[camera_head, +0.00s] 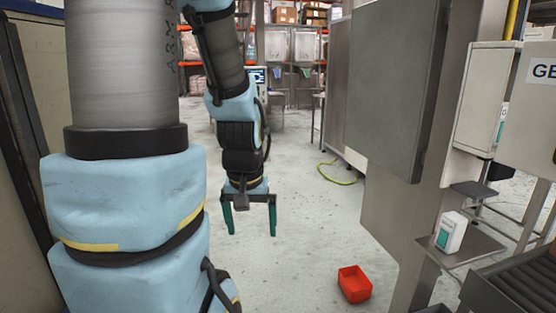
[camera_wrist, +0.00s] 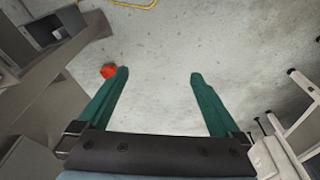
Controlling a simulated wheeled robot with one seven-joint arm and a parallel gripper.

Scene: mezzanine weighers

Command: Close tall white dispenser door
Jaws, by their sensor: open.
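The tall white dispenser (camera_head: 484,100) is a narrow white box mounted on a grey post at the right of the head view. It has a small green and white label near its right edge. I cannot tell clearly how far its door stands open. My gripper (camera_head: 252,228) hangs pointing down near the middle of the head view, well to the left of the dispenser and apart from it. Its two green fingers are spread, with nothing between them. In the wrist view my gripper (camera_wrist: 159,75) is over bare floor, and the dispenser cannot be made out there.
A grey cabinet (camera_head: 394,85) stands between my gripper and the dispenser. A red bin (camera_head: 354,284) lies on the floor. A roller conveyor (camera_head: 515,287) is at lower right. The floor around my gripper is clear.

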